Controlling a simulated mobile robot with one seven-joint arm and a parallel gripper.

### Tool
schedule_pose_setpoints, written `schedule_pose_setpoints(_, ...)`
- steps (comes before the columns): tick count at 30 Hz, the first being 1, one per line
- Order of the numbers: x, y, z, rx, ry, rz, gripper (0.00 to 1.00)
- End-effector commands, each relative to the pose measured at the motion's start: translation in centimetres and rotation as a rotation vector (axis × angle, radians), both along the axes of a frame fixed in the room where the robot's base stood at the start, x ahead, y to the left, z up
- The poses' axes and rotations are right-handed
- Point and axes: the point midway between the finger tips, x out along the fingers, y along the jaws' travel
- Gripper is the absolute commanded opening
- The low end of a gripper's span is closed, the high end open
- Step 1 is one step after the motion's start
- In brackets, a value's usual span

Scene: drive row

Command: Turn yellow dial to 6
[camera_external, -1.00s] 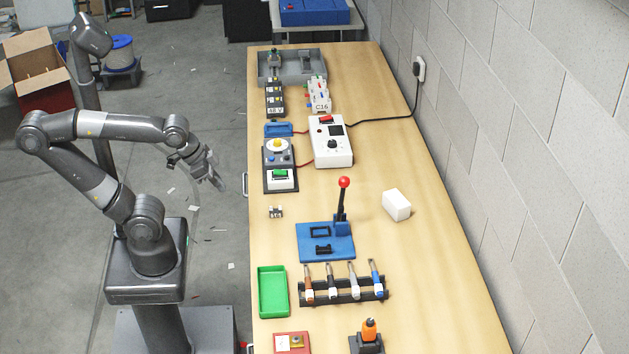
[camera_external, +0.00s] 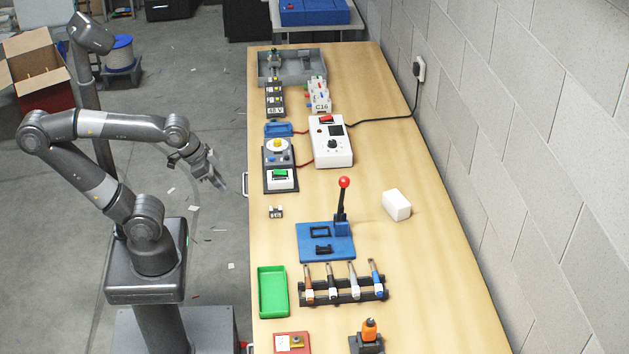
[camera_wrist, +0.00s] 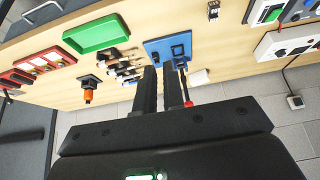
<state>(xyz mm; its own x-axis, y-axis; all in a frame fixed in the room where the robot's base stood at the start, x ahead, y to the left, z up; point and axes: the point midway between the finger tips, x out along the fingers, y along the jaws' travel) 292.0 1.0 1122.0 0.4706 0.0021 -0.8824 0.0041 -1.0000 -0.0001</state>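The yellow dial (camera_external: 278,145) sits on a white round face at the top of a grey and blue panel unit (camera_external: 268,160), near the table's left edge in the external view. Its pointer and scale marks are too small to read. Below it are small blue knobs and a green switch (camera_external: 280,173). My gripper (camera_external: 219,183) hangs left of the table edge, apart from the unit, with nothing held. In the wrist view its two dark fingers (camera_wrist: 160,90) stand apart with a gap between. The green switch (camera_wrist: 269,12) shows at the top right there; I cannot make out the dial.
A white box with a black knob (camera_external: 332,143) stands right of the unit, joined by a red lead. A blue press with a red-knobbed lever (camera_external: 325,242), a green tray (camera_external: 272,292) and a tool rack (camera_external: 343,291) are nearer. Bare table surrounds the white block (camera_external: 397,205).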

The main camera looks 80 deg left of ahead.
Motion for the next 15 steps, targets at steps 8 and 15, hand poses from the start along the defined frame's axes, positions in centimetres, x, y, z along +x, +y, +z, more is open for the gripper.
schedule_pose_setpoints(8, 4.9, 3.5, 2.5, 0.001, 0.069, 0.111, 0.32)
schedule_pose_setpoints(15, 10.8, 9.4, 4.2, -0.012, 0.153, 0.244, 0.47)
